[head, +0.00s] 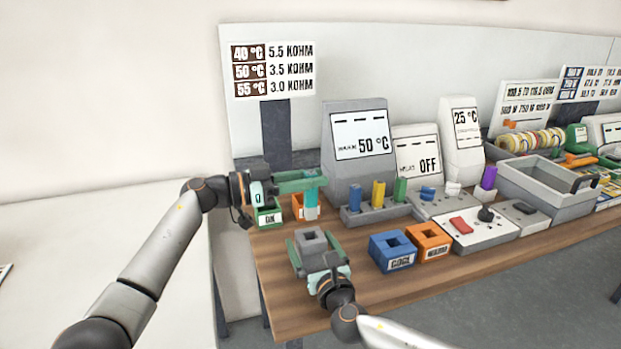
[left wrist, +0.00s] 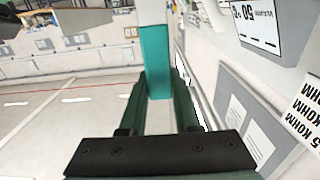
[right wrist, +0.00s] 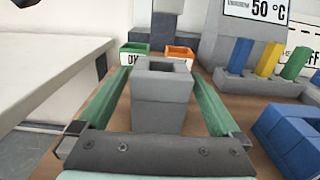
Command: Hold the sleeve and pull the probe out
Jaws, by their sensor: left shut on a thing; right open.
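A teal probe (head: 312,206) hangs upright from my left gripper (head: 314,181), which is shut on it above the back left of the table. It also shows between the green fingers in the left wrist view (left wrist: 155,60). The grey sleeve (head: 311,246), a block with a square hole in its top, stands upright at the table's front left. It fills the middle of the right wrist view (right wrist: 160,104). My right gripper (right wrist: 160,80) is open, with one green finger on each side of the sleeve. I cannot tell whether the fingers touch it.
A green OK bin (head: 268,214) and an orange bin (head: 298,207) stand behind the sleeve, close to the probe. Blue (head: 392,251) and orange (head: 428,242) square-holed blocks stand to the right. A rack (head: 372,214) of coloured pieces stands behind them.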

